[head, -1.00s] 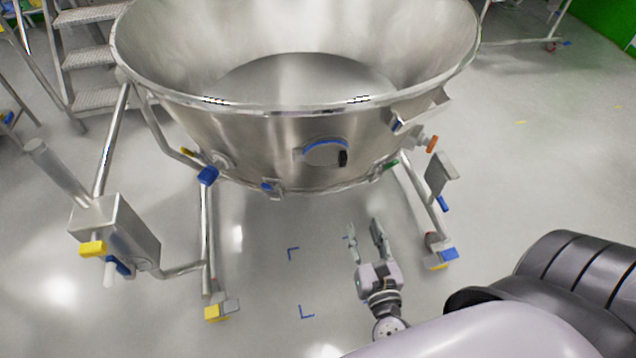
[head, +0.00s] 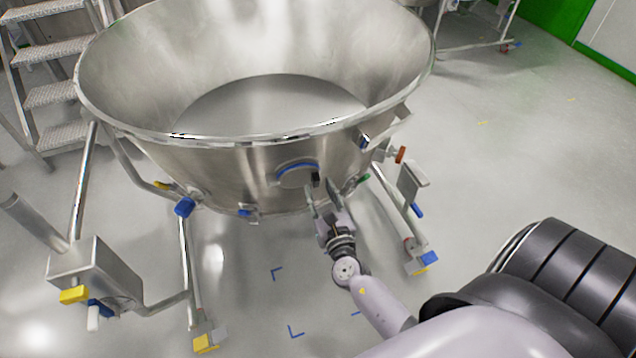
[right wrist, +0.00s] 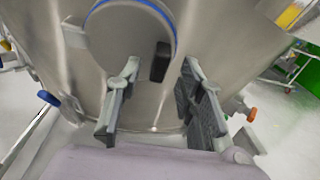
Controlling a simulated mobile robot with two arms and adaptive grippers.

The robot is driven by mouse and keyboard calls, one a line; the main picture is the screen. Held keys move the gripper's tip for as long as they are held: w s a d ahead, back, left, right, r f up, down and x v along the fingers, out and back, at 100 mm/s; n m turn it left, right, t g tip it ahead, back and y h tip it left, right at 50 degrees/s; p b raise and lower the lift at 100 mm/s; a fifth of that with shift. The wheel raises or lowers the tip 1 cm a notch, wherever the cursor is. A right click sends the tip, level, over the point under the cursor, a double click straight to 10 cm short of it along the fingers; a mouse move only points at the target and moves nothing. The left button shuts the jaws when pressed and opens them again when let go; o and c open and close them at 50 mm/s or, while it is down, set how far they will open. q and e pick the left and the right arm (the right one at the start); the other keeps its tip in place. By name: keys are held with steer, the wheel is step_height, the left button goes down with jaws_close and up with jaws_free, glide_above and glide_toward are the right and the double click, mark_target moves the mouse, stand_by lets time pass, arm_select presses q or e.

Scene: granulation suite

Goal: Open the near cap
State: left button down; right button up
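The near cap (head: 293,178) is a round steel cover with a blue seal along its top edge, set in the side wall of a large steel bowl (head: 180,160). It has a black handle (head: 315,179) at its right side. The cap sits against the wall. In the right wrist view the cap (right wrist: 122,45) fills the upper middle, with its black handle (right wrist: 160,62) hanging down. My right gripper (head: 322,189) is open, just in front of the cap's lower right. In the right wrist view its fingers (right wrist: 158,88) lie either side of the handle, apparently not touching it. My left gripper is not seen.
The bowl stands on legs with yellow and blue caster pedals (head: 206,342). A steel box with a post (head: 95,275) stands at the left. An orange knob (head: 400,154) and a bracket lie right of the cap. Steps (head: 50,95) stand behind left.

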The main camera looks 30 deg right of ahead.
steer(key=shift+x, duration=1.15)
steer(key=shift+c, duration=0.5)
jaws_close()
